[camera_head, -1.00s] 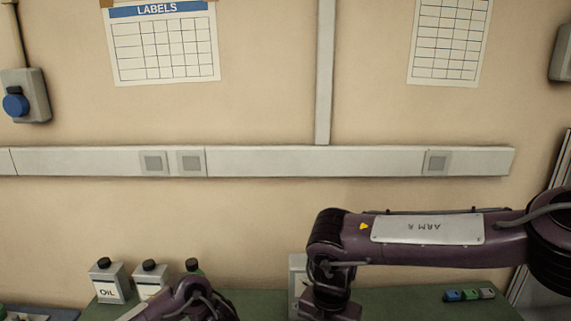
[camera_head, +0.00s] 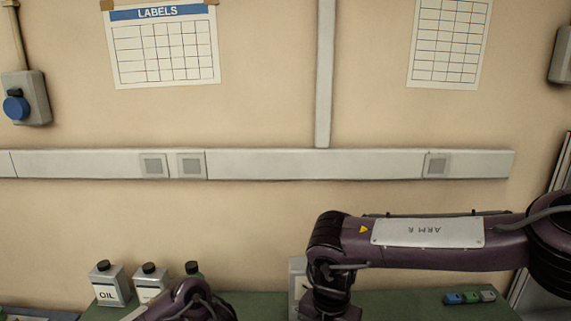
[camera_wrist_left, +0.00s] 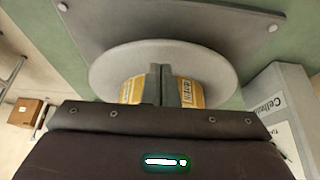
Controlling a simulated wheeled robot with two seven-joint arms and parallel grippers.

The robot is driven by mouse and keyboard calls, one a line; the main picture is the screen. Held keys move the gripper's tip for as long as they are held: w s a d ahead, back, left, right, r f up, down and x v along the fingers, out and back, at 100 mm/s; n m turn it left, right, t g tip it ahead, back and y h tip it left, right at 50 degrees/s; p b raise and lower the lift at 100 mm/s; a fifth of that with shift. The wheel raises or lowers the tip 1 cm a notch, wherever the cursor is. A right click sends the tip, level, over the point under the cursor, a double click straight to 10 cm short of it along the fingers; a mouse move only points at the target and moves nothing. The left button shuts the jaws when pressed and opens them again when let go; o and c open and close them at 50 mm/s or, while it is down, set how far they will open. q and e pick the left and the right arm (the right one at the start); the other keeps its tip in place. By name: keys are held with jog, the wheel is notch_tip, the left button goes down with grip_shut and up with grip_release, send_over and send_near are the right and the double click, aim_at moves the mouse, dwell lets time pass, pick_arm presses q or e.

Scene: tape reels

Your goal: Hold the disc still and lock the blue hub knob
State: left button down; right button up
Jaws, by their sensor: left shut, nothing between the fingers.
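In the left wrist view a pale grey round disc (camera_wrist_left: 108,68) lies in front of a darker grey plate. My left gripper (camera_wrist_left: 161,72) is shut and empty, its fingers together in front of the disc. A yellow printed band (camera_wrist_left: 188,93) shows on both sides of the fingers, partly hidden by them. I cannot tell whether the fingers touch it or the disc. The blue hub knob is not visible. In the head view only parts of both arms show; both grippers are below the picture.
The grey plate (camera_wrist_left: 190,18) has screws at its corners. A grey box with lettering (camera_wrist_left: 275,95) is close on the right, a brown box (camera_wrist_left: 27,112) at left. In the head view, bottles (camera_head: 110,287) and small coloured blocks (camera_head: 470,297) stand on the green bench (camera_head: 405,307).

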pick_arm(q)
jog(key=shift+f, duration=0.75)
dwell(0.5)
jog(key=shift+s+f, duration=0.15)
jog(key=shift+f, duration=0.05)
dwell(0.6)
